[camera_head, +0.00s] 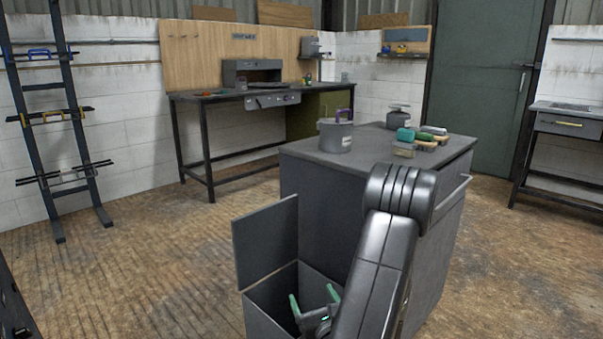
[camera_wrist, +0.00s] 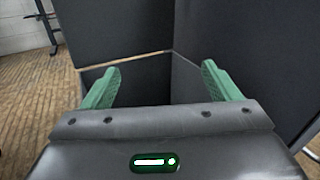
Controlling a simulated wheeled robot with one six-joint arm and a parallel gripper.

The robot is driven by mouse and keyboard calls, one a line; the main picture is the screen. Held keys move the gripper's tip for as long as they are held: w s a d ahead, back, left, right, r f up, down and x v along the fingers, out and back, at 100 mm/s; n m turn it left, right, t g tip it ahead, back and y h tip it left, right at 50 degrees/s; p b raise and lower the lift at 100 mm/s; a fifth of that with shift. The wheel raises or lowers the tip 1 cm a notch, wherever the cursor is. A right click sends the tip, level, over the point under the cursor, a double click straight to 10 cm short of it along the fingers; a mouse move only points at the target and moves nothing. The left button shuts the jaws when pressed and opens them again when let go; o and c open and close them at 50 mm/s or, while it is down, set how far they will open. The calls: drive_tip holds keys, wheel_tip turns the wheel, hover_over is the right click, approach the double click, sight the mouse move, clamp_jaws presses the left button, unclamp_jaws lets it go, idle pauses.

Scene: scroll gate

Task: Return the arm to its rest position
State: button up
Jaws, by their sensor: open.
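My gripper (camera_head: 315,303) has two green fingers spread apart with nothing between them. It is low, at the mouth of an open grey box (camera_head: 262,303) that stands against the near side of the grey cabinet. The box's lid (camera_head: 265,243) stands upright. In the wrist view my gripper (camera_wrist: 165,85) is open over the box's dark interior (camera_wrist: 145,80). The part of the box's inside below the fingers is hidden by my gripper. My arm reaches down on the right of the box in the head view.
The grey cabinet (camera_head: 310,185) carries a pot (camera_head: 335,136), another container (camera_head: 398,117) and several brushes or blocks (camera_head: 425,137). A workbench (camera_head: 225,97) stands at the back wall, a dark ladder-like rack (camera_head: 50,115) at the left. The floor (camera_head: 140,255) left of the box is clear.

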drive_tip(key=x, duration=0.8)
wheel_tip(320, 180, up, 34)
drive_tip(key=w+p, duration=0.2)
drive_tip(key=p, duration=3.1)
drive_tip(key=shift+a+r, duration=0.15)
drive_tip(key=shift+a, duration=0.15)
drive_tip(key=shift+a, duration=0.1)
